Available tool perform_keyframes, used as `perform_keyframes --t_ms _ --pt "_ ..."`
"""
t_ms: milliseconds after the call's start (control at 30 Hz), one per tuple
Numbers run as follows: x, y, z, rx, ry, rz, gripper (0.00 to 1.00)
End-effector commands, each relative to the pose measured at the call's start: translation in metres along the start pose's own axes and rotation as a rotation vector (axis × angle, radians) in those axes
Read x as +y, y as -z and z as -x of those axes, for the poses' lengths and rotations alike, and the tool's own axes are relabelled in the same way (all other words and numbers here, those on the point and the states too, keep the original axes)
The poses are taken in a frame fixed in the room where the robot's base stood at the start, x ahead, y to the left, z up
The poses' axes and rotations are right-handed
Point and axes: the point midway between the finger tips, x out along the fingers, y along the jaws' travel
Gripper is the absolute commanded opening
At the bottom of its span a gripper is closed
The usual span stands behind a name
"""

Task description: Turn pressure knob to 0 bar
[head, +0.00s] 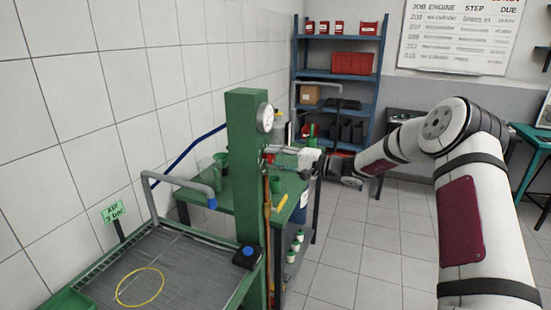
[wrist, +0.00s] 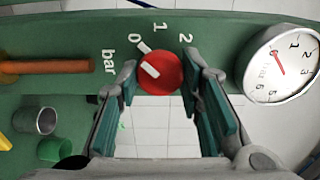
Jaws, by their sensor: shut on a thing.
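The red pressure knob (wrist: 162,72) sits on the green panel in the wrist view. A white bar on its face points up and left, roughly toward the 0 of the printed bar scale (wrist: 133,40), with 1 and 2 further right. My gripper (wrist: 160,85) has one finger on each side of the knob and is shut on it.
A green bench (head: 225,199) with cups stands behind the column. A grated tray (head: 190,265) with a yellow ring (head: 140,287) is in front left. A blue shelf (head: 336,75) stands at the back. An orange rod-like part (wrist: 45,67) is left of the knob.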

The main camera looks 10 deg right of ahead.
Motion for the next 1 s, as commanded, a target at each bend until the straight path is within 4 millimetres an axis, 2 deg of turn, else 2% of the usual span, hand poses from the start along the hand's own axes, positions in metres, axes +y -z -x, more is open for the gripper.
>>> perform_keyframes --t_ms 500,533,600,867,1000 --pt "0.0018 -0.0002 0.0007 -0.001 -0.003 0.017 0.06" --pt "0.0018 -0.0002 0.0006 -0.001 -0.003 0.017 0.41" --pt "0.0017 -0.0002 0.0006 0.000 -0.003 0.016 0.54" --pt "0.0007 -0.0001 0.0003 0.000 -0.001 0.016 0.54" --pt "0.0004 0.0005 0.0068 0.001 -0.001 0.016 0.54"
